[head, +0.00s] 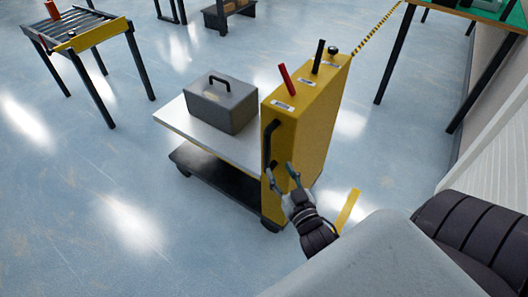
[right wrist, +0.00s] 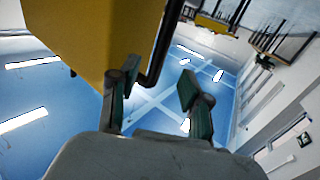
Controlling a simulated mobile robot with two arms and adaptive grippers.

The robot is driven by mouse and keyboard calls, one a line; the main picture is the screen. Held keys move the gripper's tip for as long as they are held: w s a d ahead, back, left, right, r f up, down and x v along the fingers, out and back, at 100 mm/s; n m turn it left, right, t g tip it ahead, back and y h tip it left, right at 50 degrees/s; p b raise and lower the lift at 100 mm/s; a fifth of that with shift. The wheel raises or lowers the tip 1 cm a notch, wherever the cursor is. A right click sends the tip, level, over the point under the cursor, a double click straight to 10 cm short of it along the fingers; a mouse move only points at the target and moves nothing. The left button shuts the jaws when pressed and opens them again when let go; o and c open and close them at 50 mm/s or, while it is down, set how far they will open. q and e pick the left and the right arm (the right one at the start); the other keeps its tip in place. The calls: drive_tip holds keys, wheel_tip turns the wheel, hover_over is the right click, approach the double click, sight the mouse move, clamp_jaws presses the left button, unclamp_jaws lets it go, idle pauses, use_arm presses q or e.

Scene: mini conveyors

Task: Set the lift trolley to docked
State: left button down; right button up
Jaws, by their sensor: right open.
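The lift trolley has a yellow column (head: 315,115) with a red lever (head: 287,79), a black lever (head: 318,56) and a black knob (head: 332,50) on top. A black handle (head: 268,143) is on its near end. Its grey deck (head: 180,118) carries a grey toolbox (head: 221,103). My right gripper (head: 281,171) is open and empty at the handle's lower end. In the right wrist view the handle (right wrist: 166,42) shows beyond the open fingers (right wrist: 160,82), closer to the left finger; contact cannot be told. My left gripper is out of view.
A roller conveyor (head: 72,42) stands at the back left. A green-topped table (head: 480,9) is at the upper right, near the wall. A yellow strip (head: 348,207) lies right of the trolley, partly behind my arm. The floor left of the trolley is clear.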

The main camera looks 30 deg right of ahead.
sight(268, 152)
drive_tip(key=w, duration=0.3)
drive_tip(key=w+d, duration=0.1)
drive_tip(key=w, duration=0.5)
drive_tip(key=shift+w+d+b, duration=0.25)
drive_tip(key=shift+d+b, duration=0.05)
drive_tip(key=shift+d, duration=0.05)
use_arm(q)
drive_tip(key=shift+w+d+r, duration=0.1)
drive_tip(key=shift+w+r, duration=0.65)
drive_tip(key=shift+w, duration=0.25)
use_arm(e)
drive_tip(key=shift+w, duration=0.1)
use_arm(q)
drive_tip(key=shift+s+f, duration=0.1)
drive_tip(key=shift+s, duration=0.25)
use_arm(e)
clamp_jaws()
